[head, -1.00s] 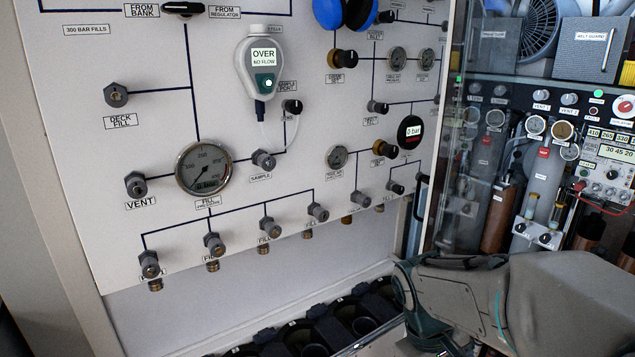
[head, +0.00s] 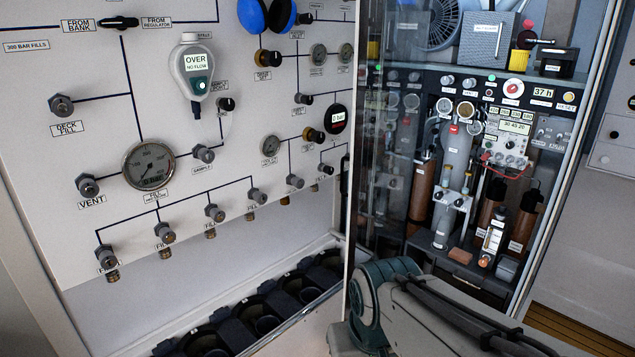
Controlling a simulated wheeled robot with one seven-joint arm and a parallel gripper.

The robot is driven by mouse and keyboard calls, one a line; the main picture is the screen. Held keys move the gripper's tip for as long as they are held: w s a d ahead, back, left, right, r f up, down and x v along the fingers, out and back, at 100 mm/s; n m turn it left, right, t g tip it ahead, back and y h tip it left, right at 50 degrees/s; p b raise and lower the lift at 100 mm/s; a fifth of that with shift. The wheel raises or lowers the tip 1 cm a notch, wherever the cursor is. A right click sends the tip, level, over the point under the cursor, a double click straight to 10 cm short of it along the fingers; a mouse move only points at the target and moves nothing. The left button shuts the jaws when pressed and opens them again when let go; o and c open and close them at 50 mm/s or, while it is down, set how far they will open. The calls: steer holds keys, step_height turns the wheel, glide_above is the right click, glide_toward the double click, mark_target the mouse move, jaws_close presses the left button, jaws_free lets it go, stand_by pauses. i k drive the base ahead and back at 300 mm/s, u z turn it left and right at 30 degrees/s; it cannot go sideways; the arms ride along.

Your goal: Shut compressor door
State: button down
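The compressor door (head: 385,130) is a tall clear pane with a pale, narrow frame edge, in the middle of the head view. It stands open, with its free edge toward me and a dark handle (head: 343,180) on its left side. Behind and right of it is the open compressor cabinet (head: 583,110), its equipment in plain sight. My arm shows at the bottom, in front of the door's lower end. My gripper is not in view, and I cannot tell whether my arm touches the door.
The white fill panel (head: 250,95) with gauges and knobs stands left of the door. A row of dark cylinder holders (head: 262,318) lies below it. Inside the cabinet are a grey fan (head: 438,22), a grey box (head: 486,35) and bottles. Wooden floor (head: 575,330) shows at lower right.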

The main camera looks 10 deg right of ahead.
mark_target(362, 17)
steer(key=u, duration=0.85)
steer(key=i, duration=0.5)
steer(key=z, duration=0.85)
steer(key=i, duration=0.6)
steer(key=z, duration=0.7)
